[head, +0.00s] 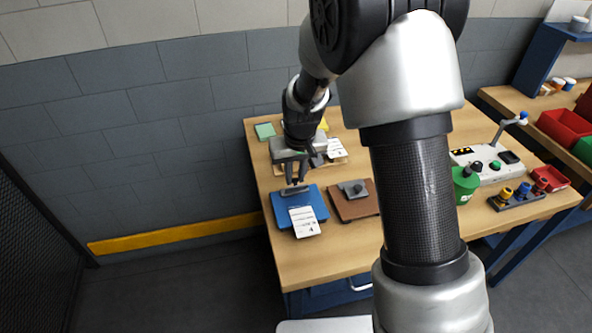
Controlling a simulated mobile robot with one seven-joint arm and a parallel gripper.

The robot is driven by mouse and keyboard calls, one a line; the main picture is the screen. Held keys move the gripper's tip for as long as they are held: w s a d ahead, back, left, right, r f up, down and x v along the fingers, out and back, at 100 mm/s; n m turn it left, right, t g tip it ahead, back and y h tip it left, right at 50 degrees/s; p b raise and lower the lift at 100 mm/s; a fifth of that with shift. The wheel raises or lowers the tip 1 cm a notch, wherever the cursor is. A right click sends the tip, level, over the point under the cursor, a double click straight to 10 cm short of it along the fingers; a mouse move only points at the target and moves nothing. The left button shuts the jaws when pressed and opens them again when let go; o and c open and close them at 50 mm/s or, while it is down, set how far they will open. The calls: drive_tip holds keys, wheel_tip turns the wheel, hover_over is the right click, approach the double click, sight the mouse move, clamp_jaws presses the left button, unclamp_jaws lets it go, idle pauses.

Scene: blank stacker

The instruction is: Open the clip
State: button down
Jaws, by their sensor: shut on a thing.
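A blue clipboard (281,213) lies flat near the left side of the wooden table. A dark grey clip (295,191) sits at its far edge, and white printed paper (305,222) lies on it and hangs past its near edge. My gripper (296,182) points down at this clip, with its fingers shut on it. The fingers cover part of the clip, and I cannot tell how far its jaw is raised. A brown clipboard (367,208) with a grey clip (353,188) lies just to the right.
Behind my gripper are a grey device and papers (336,148), with a green pad (265,131) at the back left. On the right stand a green container (465,184), a control box (487,163) and a rack of knobs (516,195). The table's near left part is bare.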

drive_tip(key=shift+w+a+r+g+p, duration=0.1)
drive_tip(key=shift+w+r+g+p, duration=0.2)
drive_tip(key=shift+w+g+p, duration=0.65)
drive_tip(key=shift+w+a+f+g+h+p, duration=0.15)
drive_tip(key=shift+f+g+h+p, duration=0.15)
drive_tip(key=shift+g+p, duration=0.6)
drive_tip(key=shift+w+f+g+p, duration=0.4)
drive_tip(key=shift+w+f+g, duration=0.1)
drive_tip(key=shift+g, duration=0.45)
drive_tip(key=shift+w+a+f+g+h, duration=0.15)
drive_tip(key=shift+w+g+h, duration=0.2)
drive_tip(key=shift+g, duration=0.45)
drive_tip(key=c, duration=1.6)
unclamp_jaws()
drive_tip(key=shift+c, duration=0.2)
drive_tip(key=shift+w, duration=0.15)
